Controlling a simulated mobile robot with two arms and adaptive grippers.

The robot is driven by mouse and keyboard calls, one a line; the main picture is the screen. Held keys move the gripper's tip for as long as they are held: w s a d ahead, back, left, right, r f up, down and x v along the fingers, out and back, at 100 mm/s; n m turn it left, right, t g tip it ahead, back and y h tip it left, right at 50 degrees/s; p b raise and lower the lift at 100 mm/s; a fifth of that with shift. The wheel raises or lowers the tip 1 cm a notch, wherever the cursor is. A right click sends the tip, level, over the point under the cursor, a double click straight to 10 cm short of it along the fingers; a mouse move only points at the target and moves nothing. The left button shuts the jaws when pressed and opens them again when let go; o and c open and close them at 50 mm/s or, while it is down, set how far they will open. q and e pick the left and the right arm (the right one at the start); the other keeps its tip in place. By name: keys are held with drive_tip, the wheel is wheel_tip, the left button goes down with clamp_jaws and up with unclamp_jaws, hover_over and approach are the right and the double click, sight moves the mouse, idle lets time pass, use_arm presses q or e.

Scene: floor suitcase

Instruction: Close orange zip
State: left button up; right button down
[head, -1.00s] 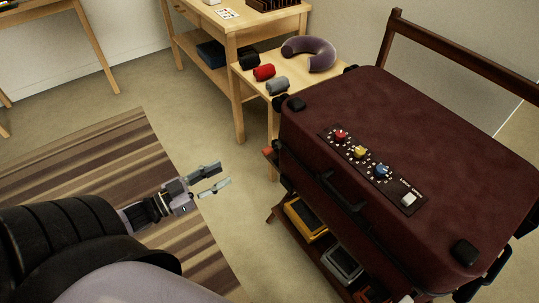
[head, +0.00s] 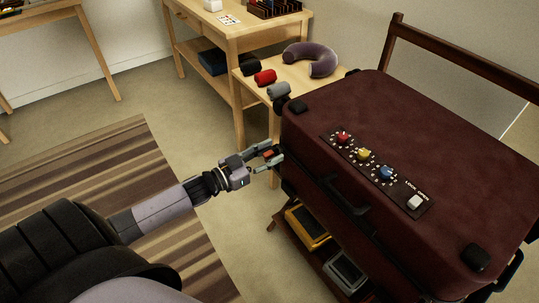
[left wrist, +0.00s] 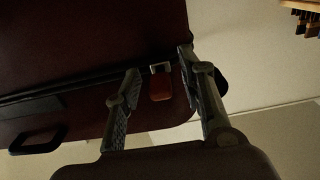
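The dark red suitcase (head: 430,140) stands shut-looking on a rack, with dials on its top. The orange zip pull (head: 267,154) is at the suitcase's far left corner, on the side seam. It shows more clearly in the left wrist view (left wrist: 160,86), hanging from a metal slider. My left gripper (head: 272,155) is open at that corner. In the left wrist view my left gripper's fingers (left wrist: 158,78) stand apart, one on each side of the pull, with gaps visible. Whether they touch the suitcase I cannot tell. My right gripper is not in view.
A black handle (head: 345,195) sticks out from the suitcase's front side. A low wooden table behind holds a purple neck pillow (head: 312,57) and small rolls (head: 265,77). Yellow and grey cases (head: 308,226) lie beneath the suitcase. The striped rug (head: 90,190) is clear.

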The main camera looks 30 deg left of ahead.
use_arm(q)
drive_tip(key=shift+w, duration=0.1)
drive_tip(key=shift+c, duration=0.2)
clamp_jaws()
idle(0.7)
